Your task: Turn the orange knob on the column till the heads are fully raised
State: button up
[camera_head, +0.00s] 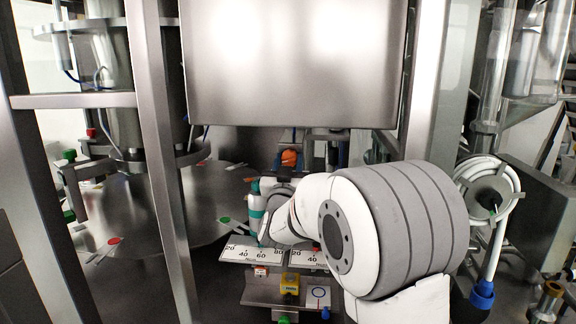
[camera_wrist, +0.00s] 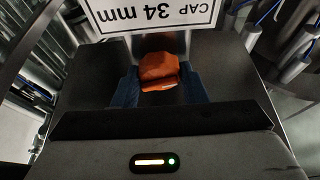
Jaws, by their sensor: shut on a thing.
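The orange knob (camera_wrist: 158,70) is in the upper middle of the wrist view, below an upside-down "CAP 34 mm" label (camera_wrist: 155,17). It also shows in the head view (camera_head: 289,158) as a small orange shape below the large steel housing. My gripper (camera_wrist: 158,88) is shut on the knob, with dark blue finger parts on both sides of it. In the head view my white and grey arm reaches toward the knob and hides most of the gripper. The heads cannot be made out clearly, so their height cannot be told.
The steel housing (camera_head: 293,60) hangs above the knob. Steel posts, such as the left one (camera_head: 160,150), frame the work area. Scale plates (camera_head: 250,256) and a yellow block (camera_head: 290,284) are in front below.

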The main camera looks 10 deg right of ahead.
jog(key=n+y+b, duration=0.2)
jog(key=n+b, duration=0.3)
jog(key=shift+s+d+f+t+y, duration=0.1)
jog(key=shift+f+t+y, duration=0.2)
jog(key=shift+y, duration=0.1)
jog(key=n+y+b, duration=0.1)
jog(key=n+b, duration=0.1)
jog(key=n+y+b, duration=0.1)
jog(key=n, duration=0.2)
jog(key=shift+d+r+y+b, duration=0.1)
jog(key=shift+r+y+b, duration=0.05)
jog(key=shift+y+b, duration=0.2)
jog(key=n+y+b, duration=0.1)
jog(key=n, duration=0.2)
jog(key=n+g+y+b, duration=0.1)
jog(key=n+b, duration=0.1)
jog(key=n, duration=0.1)
jog(key=shift+r+g, duration=0.2)
jog(key=shift+g, duration=0.1)
jog(key=shift+r+n+g+y+b, duration=0.15)
jog(key=shift+n+g+y+b, duration=0.35)
jog(key=shift+n, duration=1.2)
jog(key=o, duration=1)
jog(key=shift+c, duration=0.2)
jog(key=shift+s, duration=0.1)
